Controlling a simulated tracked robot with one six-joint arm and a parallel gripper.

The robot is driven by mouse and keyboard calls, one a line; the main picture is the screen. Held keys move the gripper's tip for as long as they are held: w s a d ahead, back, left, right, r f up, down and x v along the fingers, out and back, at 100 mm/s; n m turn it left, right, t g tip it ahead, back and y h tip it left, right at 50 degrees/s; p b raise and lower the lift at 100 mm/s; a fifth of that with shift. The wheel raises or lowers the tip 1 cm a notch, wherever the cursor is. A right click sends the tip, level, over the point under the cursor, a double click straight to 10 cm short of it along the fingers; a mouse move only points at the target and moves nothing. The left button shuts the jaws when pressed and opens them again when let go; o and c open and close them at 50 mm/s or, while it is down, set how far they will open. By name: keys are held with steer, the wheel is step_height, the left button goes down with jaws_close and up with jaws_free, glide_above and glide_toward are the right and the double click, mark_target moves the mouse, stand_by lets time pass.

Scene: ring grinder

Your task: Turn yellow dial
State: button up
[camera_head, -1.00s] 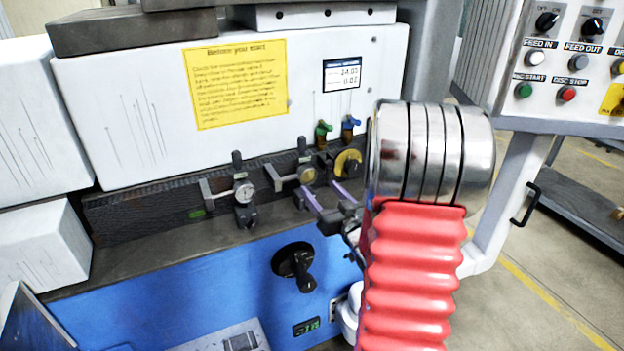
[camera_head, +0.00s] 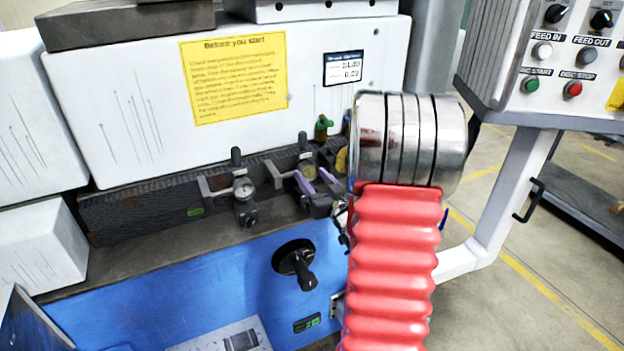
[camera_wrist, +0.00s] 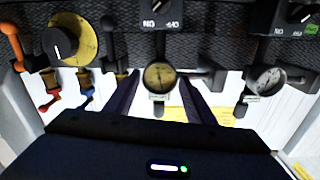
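A yellow disc with a black knob (camera_wrist: 84,40) shows at the upper left of the wrist view. In the head view only a sliver of the yellow disc (camera_head: 342,160) shows beside my arm. A small round gauge with a yellowish face (camera_wrist: 160,77) is at the centre of the wrist view; the gauge also shows in the head view (camera_head: 309,172). My gripper (camera_wrist: 158,88) is open and empty, its two purple fingers on either side of this gauge in the picture. My gripper (camera_head: 314,178) is by the gauge in the head view; whether it touches cannot be told.
A white-faced gauge (camera_head: 243,187) stands left of the yellowish one. A green lever (camera_head: 323,127) is above. A black crank (camera_head: 296,262) is on the blue front below, and a control panel (camera_head: 560,65) at right.

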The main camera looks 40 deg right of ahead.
steer(key=c, duration=0.7)
steer(key=shift+o, duration=0.2)
steer(key=shift+m, duration=0.3)
steer(key=o, duration=1.1)
steer(key=shift+s, duration=0.15)
